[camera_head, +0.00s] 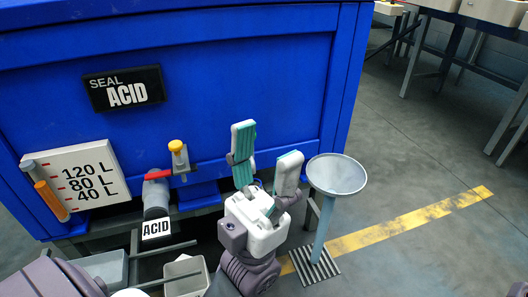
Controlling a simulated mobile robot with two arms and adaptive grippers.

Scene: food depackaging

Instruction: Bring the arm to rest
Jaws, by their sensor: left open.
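My left gripper (267,148) is in the lower middle of the head view, fingers pointing up. It has white and grey fingers with teal pads. The fingers are spread apart with nothing between them. It is in front of the blue tank (215,85) and just left of a round grey dish on a stand (337,174). Whether it touches either cannot be told from this view. My right gripper is not in view.
The tank has a "SEAL ACID" sign (124,90), a level gauge (82,178) and a red-handled valve (157,174). Small bins (186,276) sit below. A yellow floor line (400,228) runs right across open floor. Tables (460,30) stand at the back right.

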